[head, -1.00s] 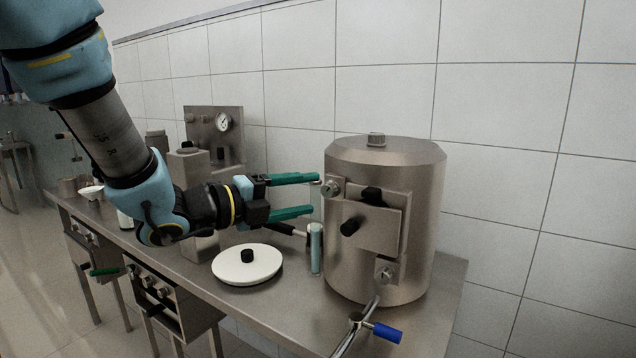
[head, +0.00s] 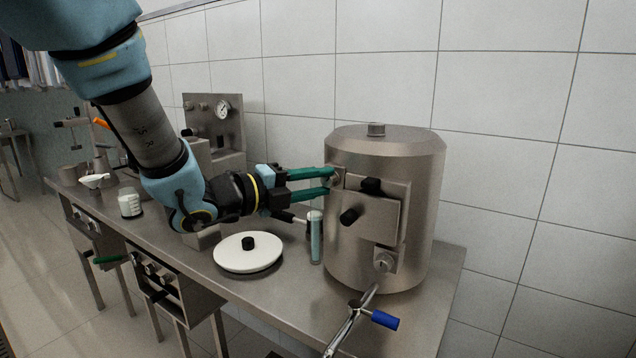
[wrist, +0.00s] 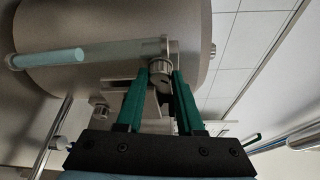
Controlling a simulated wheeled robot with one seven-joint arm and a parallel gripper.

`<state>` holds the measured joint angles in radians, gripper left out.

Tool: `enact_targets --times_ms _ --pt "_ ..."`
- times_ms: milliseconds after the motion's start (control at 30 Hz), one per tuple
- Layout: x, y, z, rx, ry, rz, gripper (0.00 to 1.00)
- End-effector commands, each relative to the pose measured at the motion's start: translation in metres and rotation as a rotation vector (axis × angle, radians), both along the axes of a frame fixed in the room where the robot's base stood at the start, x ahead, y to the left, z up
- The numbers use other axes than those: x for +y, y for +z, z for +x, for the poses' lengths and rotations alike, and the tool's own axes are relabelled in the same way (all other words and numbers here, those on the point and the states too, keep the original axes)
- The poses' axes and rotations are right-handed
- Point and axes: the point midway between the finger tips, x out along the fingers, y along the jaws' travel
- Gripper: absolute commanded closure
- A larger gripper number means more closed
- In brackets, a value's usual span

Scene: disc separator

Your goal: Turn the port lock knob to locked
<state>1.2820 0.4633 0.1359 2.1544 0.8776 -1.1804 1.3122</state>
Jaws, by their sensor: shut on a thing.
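The separator (head: 372,265) is a large steel drum standing on the bench. A square plate with black knobs (head: 370,217) is fixed on its front. A small ribbed metal knob sits at the plate's upper left; in the wrist view this knob (wrist: 160,71) lies between my green fingertips. My gripper (head: 331,182) reaches in from the left and is shut on that knob. In the head view the fingers hide most of the knob. I cannot tell whether it stands at locked or unlocked.
A tube of pale liquid (head: 316,238) stands close below my gripper. A white lid with a black knob (head: 249,256) lies on the bench to the left. A pipe with a blue handle (head: 384,319) juts out in front of the drum. A gauge panel (head: 222,118) stands behind my arm.

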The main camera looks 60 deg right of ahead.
Motion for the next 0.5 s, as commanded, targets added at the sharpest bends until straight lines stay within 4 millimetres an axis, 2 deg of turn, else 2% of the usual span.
enact_targets --times_ms 33,200,500 --pt "0.0001 -0.0002 0.0001 0.0 0.0 0.001 0.81" --pt "0.0002 -0.0003 0.0001 0.0 0.0 0.001 1.0" --pt "0.0003 -0.0011 0.0003 0.004 0.0 0.001 1.0"
